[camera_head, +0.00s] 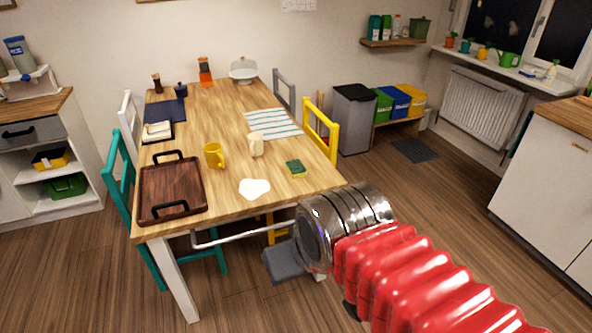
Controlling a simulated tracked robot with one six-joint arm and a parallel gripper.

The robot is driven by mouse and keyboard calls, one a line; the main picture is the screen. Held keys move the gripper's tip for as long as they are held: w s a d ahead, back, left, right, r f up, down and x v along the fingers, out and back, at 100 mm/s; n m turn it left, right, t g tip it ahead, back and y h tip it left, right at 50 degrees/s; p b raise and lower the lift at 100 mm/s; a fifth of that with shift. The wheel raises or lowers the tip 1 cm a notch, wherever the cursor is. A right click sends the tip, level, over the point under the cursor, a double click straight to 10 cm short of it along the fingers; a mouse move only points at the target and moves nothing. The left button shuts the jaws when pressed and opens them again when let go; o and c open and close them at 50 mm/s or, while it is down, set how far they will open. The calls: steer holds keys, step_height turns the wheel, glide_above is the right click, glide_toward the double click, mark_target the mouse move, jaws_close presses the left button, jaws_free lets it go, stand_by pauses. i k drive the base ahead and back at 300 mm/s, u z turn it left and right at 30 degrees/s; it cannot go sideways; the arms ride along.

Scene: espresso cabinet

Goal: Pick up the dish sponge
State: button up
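The dish sponge (296,168), green on top with yellow below, lies flat on the wooden table (222,115) near its front right edge. My gripper (285,262) is in front of the table, below and a little left of the sponge in the picture, and apart from it. A dark grey block shows at the end of my chrome wrist and red sleeve. The fingertips cannot be made out clearly, so its opening is unclear.
A white puddle-like patch (254,188), a cream mug (256,144) and a yellow mug (214,155) are left of the sponge. A brown tray (172,192) is at the front left. A yellow chair (319,128) stands at the right edge. Open floor (430,195) lies to the right.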

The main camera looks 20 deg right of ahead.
mark_target(295, 168)
steer(key=u, duration=0.05)
steer(key=i, duration=1.9)
steer(key=u, duration=0.3)
